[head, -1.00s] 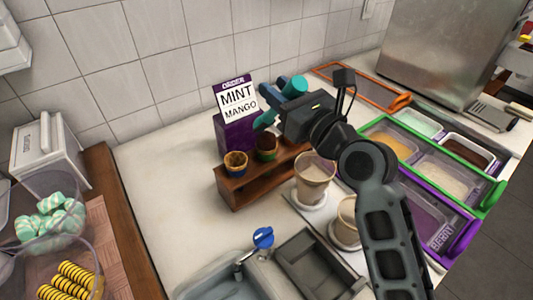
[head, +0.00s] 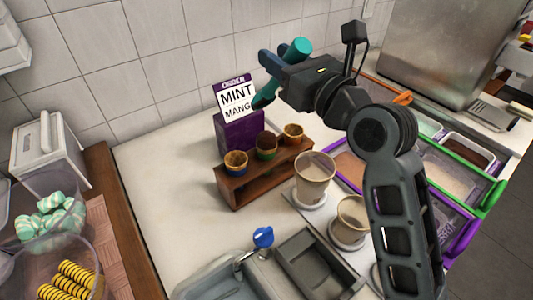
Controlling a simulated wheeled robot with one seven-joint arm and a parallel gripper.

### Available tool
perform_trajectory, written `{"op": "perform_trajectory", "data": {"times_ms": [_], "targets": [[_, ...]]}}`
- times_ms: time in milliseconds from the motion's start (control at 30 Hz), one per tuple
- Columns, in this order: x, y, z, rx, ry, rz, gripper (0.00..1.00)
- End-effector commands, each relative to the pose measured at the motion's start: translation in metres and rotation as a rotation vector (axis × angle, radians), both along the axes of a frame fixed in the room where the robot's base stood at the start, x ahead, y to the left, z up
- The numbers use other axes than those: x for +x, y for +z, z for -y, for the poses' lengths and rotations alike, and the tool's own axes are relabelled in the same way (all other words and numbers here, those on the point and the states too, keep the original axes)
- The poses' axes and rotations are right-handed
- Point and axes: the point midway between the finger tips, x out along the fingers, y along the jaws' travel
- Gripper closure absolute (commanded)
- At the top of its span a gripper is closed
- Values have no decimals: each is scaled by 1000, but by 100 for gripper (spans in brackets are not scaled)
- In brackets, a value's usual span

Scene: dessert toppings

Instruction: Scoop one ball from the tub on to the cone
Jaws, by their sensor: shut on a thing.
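My gripper (head: 275,72) is shut on a teal-handled tool, likely the scoop (head: 296,49), raised in front of the order sign. The tool's lower end is dark and no ball can be made out on it. The purple sign (head: 238,105) reads "ORDER MINT MANGO", its edge partly covered. Three cones stand upright in a wooden stand (head: 257,183): a left cone (head: 236,163) with a blue band, a middle cone (head: 266,147) with a green band, and a right cone (head: 293,134). Tubs sit at the right, including a cream tub (head: 450,178); my arm hides some.
Two paper cups, one behind (head: 315,178) and one nearer (head: 351,217), stand on pale discs right of the stand. A sink with a blue-knobbed tap (head: 263,238) is in front. Clear bowls of sweets (head: 50,225) are at the left. The counter left of the stand is bare.

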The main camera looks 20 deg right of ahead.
Motion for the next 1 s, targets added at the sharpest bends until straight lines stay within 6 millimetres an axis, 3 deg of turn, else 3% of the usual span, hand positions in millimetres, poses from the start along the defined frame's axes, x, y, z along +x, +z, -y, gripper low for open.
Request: {"op": "perform_trajectory", "data": {"times_ms": [167,467,1000], "targets": [[1,-4,2,-58,79,15,100],[1,7,2,-227,318,48,100],[2,31,1,-658,944,135,100]]}}
